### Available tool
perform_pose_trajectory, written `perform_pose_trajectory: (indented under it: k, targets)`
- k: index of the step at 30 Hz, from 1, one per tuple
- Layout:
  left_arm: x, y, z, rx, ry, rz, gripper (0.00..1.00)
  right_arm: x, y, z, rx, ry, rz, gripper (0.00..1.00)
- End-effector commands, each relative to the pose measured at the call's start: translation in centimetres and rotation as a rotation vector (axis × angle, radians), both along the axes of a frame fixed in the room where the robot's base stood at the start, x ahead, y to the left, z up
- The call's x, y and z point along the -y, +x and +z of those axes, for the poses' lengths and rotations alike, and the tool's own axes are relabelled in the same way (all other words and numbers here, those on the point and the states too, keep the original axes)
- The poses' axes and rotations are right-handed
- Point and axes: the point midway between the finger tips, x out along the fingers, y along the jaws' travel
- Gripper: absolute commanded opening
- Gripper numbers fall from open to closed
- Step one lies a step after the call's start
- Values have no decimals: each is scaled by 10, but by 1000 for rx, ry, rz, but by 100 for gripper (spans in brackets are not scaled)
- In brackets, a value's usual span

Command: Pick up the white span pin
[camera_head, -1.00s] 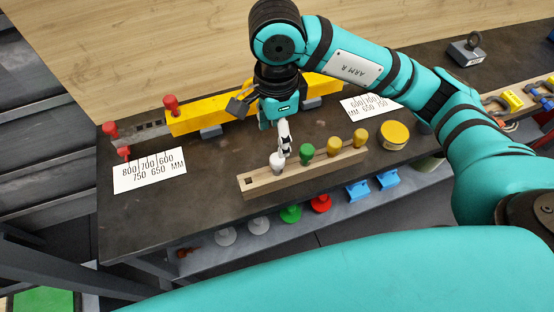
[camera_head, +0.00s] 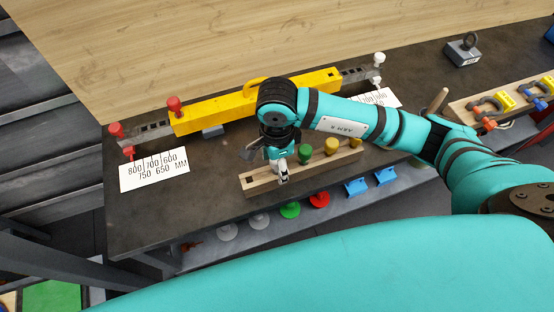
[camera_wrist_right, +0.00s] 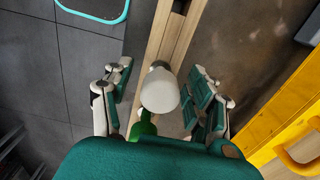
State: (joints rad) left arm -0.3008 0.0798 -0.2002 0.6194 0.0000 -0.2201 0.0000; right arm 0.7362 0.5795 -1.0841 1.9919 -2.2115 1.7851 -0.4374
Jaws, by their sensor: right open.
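The white span pin (camera_wrist_right: 160,90) stands in the wooden pin rack (camera_wrist_right: 160,33), its rounded head facing my wrist camera. My right gripper (camera_wrist_right: 161,98) is open, one finger on each side of the white pin's head in the wrist view. Visible gaps separate the fingers from the head. In the head view the right gripper (camera_head: 282,171) points down at the left part of the rack (camera_head: 262,184). My left gripper is not in view.
A green pin (camera_head: 305,153) stands right beside the gripper, with yellow pins (camera_head: 332,145) farther right. A yellow beam (camera_head: 220,110) lies behind, with red pins (camera_head: 174,104) at its left and white pins (camera_head: 378,60) at its right. A number card (camera_head: 154,170) lies left.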

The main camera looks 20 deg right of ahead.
Motion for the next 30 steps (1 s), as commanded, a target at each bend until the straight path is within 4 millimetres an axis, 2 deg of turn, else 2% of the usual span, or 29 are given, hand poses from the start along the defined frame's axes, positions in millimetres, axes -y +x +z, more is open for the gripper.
perform_pose_trajectory:
  k: [3, 16, 25, 30]
  targets:
    - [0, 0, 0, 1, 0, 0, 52, 0, 0, 0, 0, 0, 0, 55]
    - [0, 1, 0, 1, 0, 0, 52, 0, 0, 1, 0, 0, 0, 0]
    - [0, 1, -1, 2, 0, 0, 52, 0, 0, 3, 1, 1, 0, 0]
    - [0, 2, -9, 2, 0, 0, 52, 0, 2, 24, 6, 1, 2, 0]
